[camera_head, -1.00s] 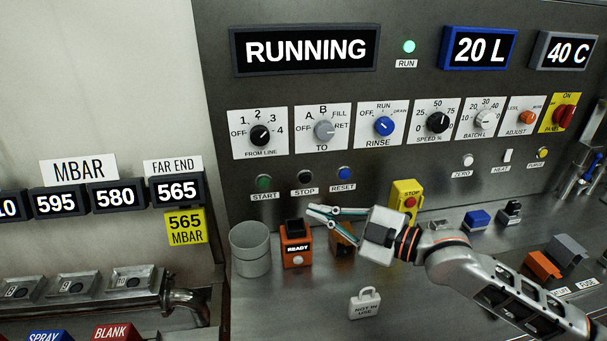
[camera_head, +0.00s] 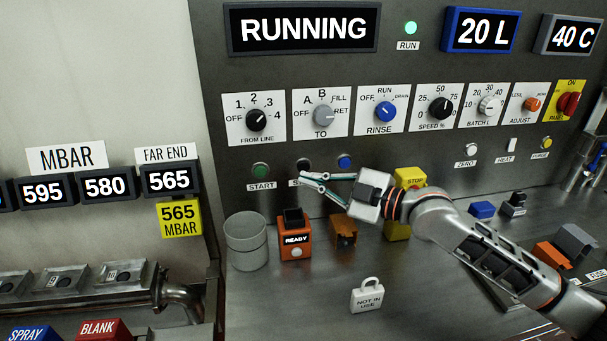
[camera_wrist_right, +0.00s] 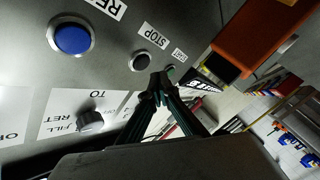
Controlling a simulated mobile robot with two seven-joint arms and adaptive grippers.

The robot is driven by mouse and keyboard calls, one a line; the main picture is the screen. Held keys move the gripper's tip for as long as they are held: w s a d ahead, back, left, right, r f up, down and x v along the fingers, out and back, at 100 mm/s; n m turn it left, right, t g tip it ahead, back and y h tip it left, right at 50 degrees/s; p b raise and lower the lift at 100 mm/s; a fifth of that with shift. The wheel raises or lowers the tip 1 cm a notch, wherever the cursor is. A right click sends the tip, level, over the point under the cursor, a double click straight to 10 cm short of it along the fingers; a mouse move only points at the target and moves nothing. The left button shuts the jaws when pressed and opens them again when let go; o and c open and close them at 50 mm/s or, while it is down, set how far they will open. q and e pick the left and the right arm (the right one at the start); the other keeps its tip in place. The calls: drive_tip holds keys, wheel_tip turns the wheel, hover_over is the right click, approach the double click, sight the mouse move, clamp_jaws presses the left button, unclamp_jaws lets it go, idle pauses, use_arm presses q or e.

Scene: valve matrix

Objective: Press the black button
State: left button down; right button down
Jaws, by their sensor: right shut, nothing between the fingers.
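The black button (camera_head: 303,165) is on the grey upright panel between the green START button (camera_head: 260,170) and the blue RESET button (camera_head: 344,162). Its STOP label is mostly hidden behind my right gripper (camera_head: 301,177). That gripper is shut and empty, its tips just below the black button in the head view. In the right wrist view the black button (camera_wrist_right: 143,61) is just beyond and left of the fingertips (camera_wrist_right: 160,84). I cannot tell whether they touch it. My left gripper is not in view.
An orange READY box (camera_head: 296,240), a grey cup (camera_head: 246,242) and a yellow STOP box (camera_head: 408,180) stand on the shelf below the panel. A row of knobs, including the grey TO knob (camera_head: 323,115), is above the buttons. A white NOT IN USE padlock (camera_head: 368,296) is in front.

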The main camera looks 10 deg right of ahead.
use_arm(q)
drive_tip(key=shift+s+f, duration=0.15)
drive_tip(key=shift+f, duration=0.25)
use_arm(e)
drive_tip(key=shift+w, duration=0.6)
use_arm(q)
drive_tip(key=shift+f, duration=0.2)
use_arm(e)
drive_tip(key=shift+w, duration=0.15)
idle(0.4)
use_arm(q)
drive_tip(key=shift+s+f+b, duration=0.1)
drive_tip(key=shift+b, duration=0.25)
use_arm(e)
drive_tip(key=shift+w, duration=0.3)
